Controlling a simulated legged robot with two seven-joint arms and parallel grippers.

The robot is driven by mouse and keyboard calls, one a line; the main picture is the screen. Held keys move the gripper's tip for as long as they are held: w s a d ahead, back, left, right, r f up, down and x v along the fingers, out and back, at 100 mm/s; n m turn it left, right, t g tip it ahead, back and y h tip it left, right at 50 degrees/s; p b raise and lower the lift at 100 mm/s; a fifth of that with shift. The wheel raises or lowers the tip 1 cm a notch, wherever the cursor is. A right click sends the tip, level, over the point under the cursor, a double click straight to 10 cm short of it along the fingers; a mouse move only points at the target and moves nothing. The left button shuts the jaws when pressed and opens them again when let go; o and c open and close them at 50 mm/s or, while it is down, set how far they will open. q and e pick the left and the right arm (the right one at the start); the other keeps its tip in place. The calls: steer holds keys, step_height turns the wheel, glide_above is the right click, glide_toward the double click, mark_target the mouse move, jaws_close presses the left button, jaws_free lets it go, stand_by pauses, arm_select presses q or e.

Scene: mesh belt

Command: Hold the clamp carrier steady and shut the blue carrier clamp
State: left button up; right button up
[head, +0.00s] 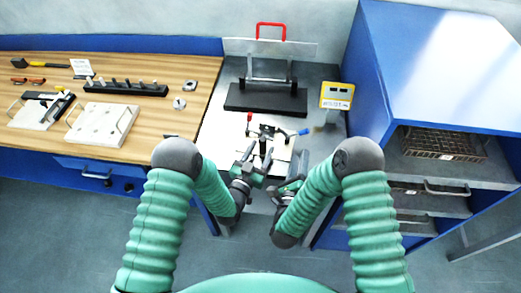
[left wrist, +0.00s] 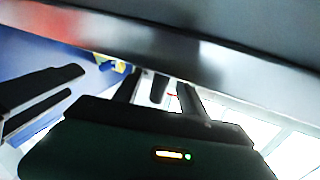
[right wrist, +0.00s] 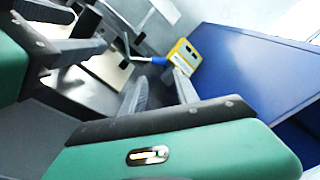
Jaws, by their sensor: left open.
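The clamp carrier (head: 280,152) is a pale plate on the grey bench, with dark clamp parts on it. A red-handled clamp (head: 249,117) stands upright at its left. The blue carrier clamp (head: 303,132) has its handle sticking out low to the right; the blue handle also shows in the right wrist view (right wrist: 159,61). My left gripper (head: 255,167) is open and empty at the carrier's near left. My right gripper (head: 287,182) is open and empty at the near right, short of the blue handle. The grippers partly hide the carrier's near edge.
Behind the carrier stands a black base (head: 266,100) with a clear panel and a red handle (head: 270,26). A yellow box (head: 337,95) is to the right. A blue cabinet (head: 440,60) closes off the right side. A wooden table (head: 150,75) with parts is on the left.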

arm_select(q)
steer(key=shift+a, duration=0.2)
jaws_close()
steer(key=shift+d, duration=0.1)
stand_by(0.9)
steer(key=shift+c, duration=0.4)
jaws_free()
jaws_close()
stand_by(1.0)
